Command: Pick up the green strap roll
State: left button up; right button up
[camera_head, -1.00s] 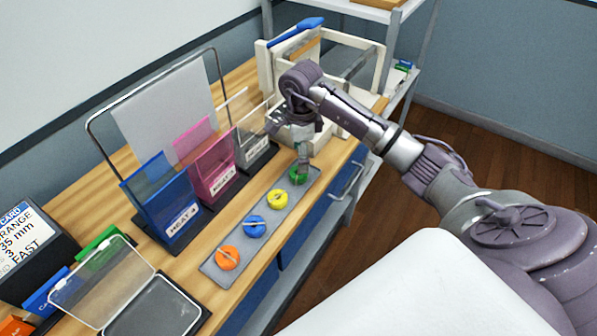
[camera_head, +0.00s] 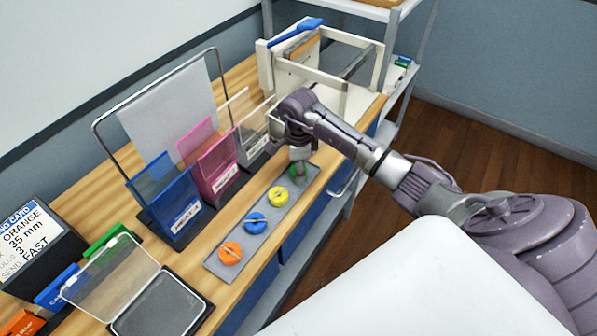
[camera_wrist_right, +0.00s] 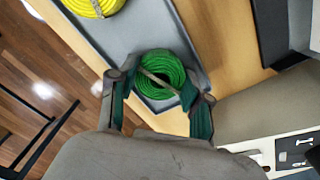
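The green strap roll (camera_wrist_right: 160,74) lies at the end of the grey tray (camera_head: 240,228); in the head view it is mostly hidden behind my right gripper (camera_head: 300,168). In the right wrist view my right gripper (camera_wrist_right: 158,108) points down at the roll. Its two fingers are apart, one on each side of the roll's near part. I cannot tell whether they touch it. A band crosses the coil. My left gripper is not in view.
Yellow (camera_head: 277,196), blue (camera_head: 255,223) and orange (camera_head: 230,253) rolls lie along the same tray. Blue (camera_head: 170,200), pink (camera_head: 214,168) and clear (camera_head: 255,135) bins stand behind it. A white wooden frame (camera_head: 340,105) stands beyond my gripper.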

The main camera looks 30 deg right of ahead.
jog(key=c, duration=0.3)
jog(key=shift+r, duration=0.15)
